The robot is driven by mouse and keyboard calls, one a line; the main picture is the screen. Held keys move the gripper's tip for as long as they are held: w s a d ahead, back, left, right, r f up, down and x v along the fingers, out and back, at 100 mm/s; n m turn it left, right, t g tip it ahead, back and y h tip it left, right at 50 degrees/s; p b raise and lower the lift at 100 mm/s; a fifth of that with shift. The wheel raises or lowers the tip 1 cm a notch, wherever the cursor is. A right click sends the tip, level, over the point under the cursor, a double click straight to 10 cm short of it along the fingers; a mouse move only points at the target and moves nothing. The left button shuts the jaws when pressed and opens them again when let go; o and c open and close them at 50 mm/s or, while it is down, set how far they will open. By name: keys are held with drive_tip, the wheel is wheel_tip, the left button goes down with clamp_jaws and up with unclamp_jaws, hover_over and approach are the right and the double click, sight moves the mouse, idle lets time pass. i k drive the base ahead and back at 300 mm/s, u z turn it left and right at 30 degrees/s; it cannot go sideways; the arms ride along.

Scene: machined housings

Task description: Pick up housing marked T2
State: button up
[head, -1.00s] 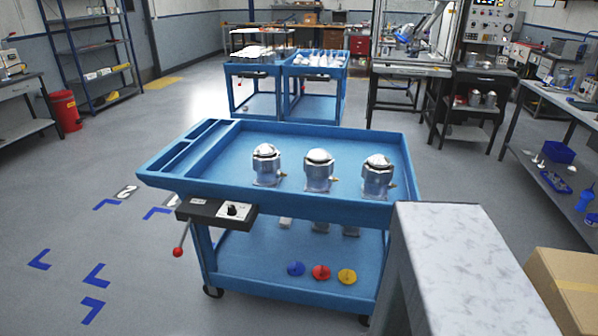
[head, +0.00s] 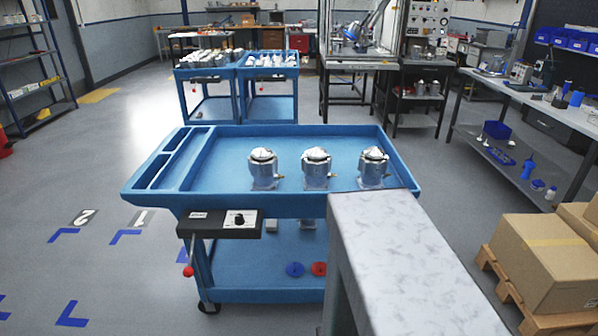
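Three silvery metal housings stand upright in a row on the top tray of a blue cart (head: 225,160). They are the left housing (head: 263,170), the middle housing (head: 316,169) and the right housing (head: 373,168). Each has a domed top and a small brass-coloured fitting low on its right side. No T2 mark can be read on any of them at this size. The right housing stands close behind the grey-white marbled block at the front. My gripper is not in view.
The marbled block (head: 405,260) covers the cart's front right corner. Cardboard boxes (head: 548,262) stand on a pallet at right. Two more blue carts stand behind. Floor at left is open.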

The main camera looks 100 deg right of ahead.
sight(316, 163)
drive_tip(key=i, duration=0.85)
drive_tip(key=u, duration=0.45)
drive_tip(key=k, duration=0.15)
drive_tip(key=z, duration=2.95)
drive_tip(key=i, duration=0.5)
